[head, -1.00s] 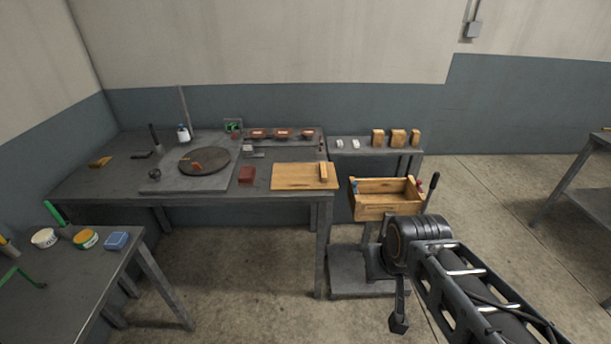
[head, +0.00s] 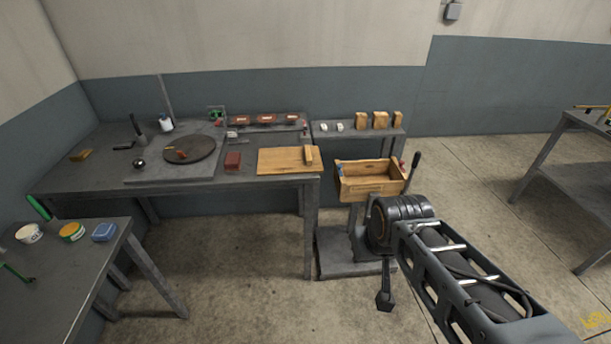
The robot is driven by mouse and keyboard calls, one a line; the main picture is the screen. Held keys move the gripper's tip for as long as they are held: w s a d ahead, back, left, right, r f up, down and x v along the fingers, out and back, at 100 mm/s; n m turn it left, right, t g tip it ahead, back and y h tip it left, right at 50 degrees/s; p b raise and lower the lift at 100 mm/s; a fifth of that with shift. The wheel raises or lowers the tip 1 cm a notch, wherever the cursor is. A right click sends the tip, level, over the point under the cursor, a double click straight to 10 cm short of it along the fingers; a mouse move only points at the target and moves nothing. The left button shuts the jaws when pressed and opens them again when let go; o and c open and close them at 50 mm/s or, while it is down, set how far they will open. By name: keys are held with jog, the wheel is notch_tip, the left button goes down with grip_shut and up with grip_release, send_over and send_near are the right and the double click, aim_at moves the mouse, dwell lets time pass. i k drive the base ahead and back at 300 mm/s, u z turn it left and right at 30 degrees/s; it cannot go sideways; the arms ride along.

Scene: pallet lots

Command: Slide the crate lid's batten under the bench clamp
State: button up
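A flat light-wood board (head: 282,161), which looks like the crate lid, lies at the right front corner of the long grey bench. A short raised wooden batten (head: 309,155) runs across its right end. A small grey metal piece (head: 232,135) stands on the bench behind the board's left side; I cannot tell whether it is the bench clamp. My arm reaches in from the lower right. A dark end piece (head: 385,298), possibly my gripper, hangs below its joint, in front of the bench and apart from the board. Its fingers cannot be made out.
A dark red block (head: 233,161) lies left of the board. A round dark plate (head: 190,148) sits further left. An open wooden crate (head: 370,188) stands right of the bench, close behind my arm. A smaller table (head: 80,262) is at lower left. Floor between is clear.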

aim_at(306, 159)
jog(key=k, duration=1.2)
jog(key=u, duration=0.65)
jog(key=i, duration=0.5)
jog(key=u, duration=0.9)
jog(key=i, duration=0.9)
jog(key=z, duration=0.5)
jog(key=i, duration=0.7)
jog(key=z, duration=1.2)
jog(key=i, duration=0.2)
jog(key=z, duration=0.05)
